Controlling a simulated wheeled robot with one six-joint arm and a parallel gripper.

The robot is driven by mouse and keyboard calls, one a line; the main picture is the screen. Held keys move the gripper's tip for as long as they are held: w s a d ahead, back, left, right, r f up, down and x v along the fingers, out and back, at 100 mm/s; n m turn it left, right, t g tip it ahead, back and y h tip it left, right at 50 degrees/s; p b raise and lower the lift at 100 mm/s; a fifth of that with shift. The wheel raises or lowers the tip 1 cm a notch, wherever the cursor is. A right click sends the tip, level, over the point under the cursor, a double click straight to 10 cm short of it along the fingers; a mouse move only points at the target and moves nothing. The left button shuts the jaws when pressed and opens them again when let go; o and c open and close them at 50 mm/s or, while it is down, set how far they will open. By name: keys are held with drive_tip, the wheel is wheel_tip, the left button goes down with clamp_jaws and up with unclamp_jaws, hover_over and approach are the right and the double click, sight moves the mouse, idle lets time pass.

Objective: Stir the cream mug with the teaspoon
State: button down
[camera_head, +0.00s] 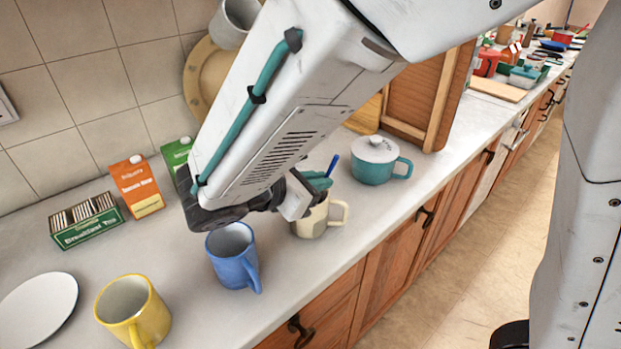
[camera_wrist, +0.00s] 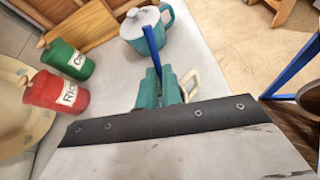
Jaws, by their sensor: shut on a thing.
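The cream mug (camera_head: 309,224) stands upright on the counter with its handle to the right. Its upper part is partly hidden by my gripper. My gripper (camera_head: 316,184) is over the mug, shut on the blue teaspoon (camera_head: 333,164), whose handle end sticks up past the fingers. In the wrist view, the teal fingers (camera_wrist: 158,90) hold the blue teaspoon handle (camera_wrist: 152,45), and the cream mug's handle (camera_wrist: 190,80) shows just right of them. The spoon's lower end is hidden, so I cannot tell how deep it sits in the mug.
A blue mug (camera_head: 231,256) stands close left of the cream mug. A teal lidded pot (camera_head: 374,162) stands just behind to the right. A yellow mug (camera_head: 130,308), white plate (camera_head: 38,308) and tea box (camera_head: 86,222) are further left. The counter's front edge is near.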

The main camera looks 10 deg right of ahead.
wheel_tip(320, 180, up, 6)
drive_tip(key=d, duration=0.2)
drive_tip(key=shift+d, duration=0.25)
idle(0.4)
drive_tip(key=shift+w, duration=0.1)
idle(0.8)
drive_tip(key=shift+r, duration=2.45)
